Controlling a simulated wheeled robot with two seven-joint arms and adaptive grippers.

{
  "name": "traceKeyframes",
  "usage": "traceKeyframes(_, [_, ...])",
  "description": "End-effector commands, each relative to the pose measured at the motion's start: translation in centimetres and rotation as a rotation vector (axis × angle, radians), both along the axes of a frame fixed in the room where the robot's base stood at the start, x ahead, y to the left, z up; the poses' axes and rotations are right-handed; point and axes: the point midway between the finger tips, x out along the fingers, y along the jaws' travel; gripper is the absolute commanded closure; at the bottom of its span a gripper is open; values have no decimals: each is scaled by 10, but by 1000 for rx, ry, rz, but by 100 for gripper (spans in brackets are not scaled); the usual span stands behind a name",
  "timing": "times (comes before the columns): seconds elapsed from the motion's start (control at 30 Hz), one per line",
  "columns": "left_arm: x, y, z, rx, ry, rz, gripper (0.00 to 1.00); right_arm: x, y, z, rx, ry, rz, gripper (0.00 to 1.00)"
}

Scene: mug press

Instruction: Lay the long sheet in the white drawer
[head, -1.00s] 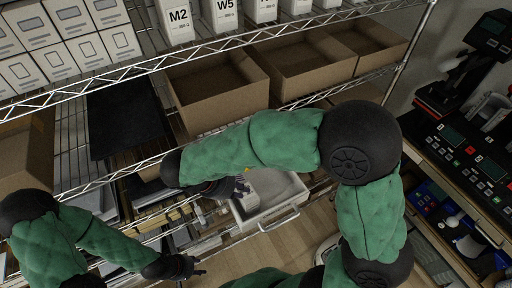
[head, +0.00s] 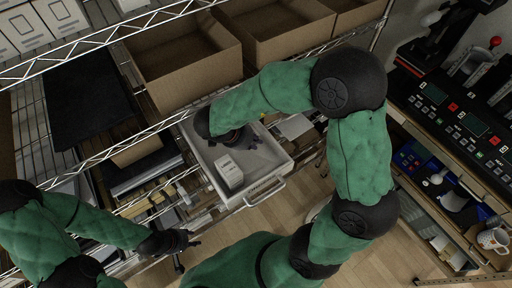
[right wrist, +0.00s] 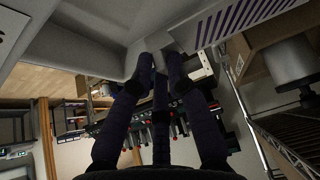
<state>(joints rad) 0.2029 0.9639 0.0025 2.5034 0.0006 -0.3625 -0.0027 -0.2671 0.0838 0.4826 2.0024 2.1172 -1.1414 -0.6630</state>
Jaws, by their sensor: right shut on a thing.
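The white drawer (head: 262,190) is pulled out of the shelf rack in the head view, its handle facing the floor. A small white box (head: 229,171) stands inside it near the left wall. My right gripper (head: 243,140) is over the back part of the drawer. In the right wrist view its dark fingers (right wrist: 161,66) are close together against a pale grey surface. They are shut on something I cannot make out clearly. My left gripper (head: 184,241) is low and left of the drawer; its finger opening is unclear. I cannot identify the long sheet with certainty.
Open cardboard boxes (head: 182,62) stand on the shelf above the drawer. A black flat piece (head: 88,100) lies on the rack at left. A pale flat thing (head: 294,126) is just right of the drawer. A control console (head: 455,125) and a mug (head: 493,239) are at right.

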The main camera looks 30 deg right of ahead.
Motion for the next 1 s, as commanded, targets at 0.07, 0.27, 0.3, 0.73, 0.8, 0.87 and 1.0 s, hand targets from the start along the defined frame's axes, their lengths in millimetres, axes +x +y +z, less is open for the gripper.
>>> traceKeyframes(0.07, [0,0,-2,0,0,0,60,2,-4,-5,-1,0,0,94])
traceKeyframes(0.27, [0,0,-5,0,0,0,60,4,-11,-16,0,1,-1,94])
traceKeyframes(0.3, [0,0,-6,0,0,0,60,5,-14,-20,0,2,-1,94])
traceKeyframes(0.73, [0,0,-15,0,0,0,60,5,-12,-46,1,-2,1,94])
traceKeyframes(0.8, [0,0,-14,0,0,0,60,5,-13,-47,1,-1,1,94])
traceKeyframes(0.87, [0,0,-13,0,0,0,60,5,-13,-48,0,1,1,94])
traceKeyframes(1.0, [0,0,-11,0,0,0,60,4,-12,-52,0,1,0,94])
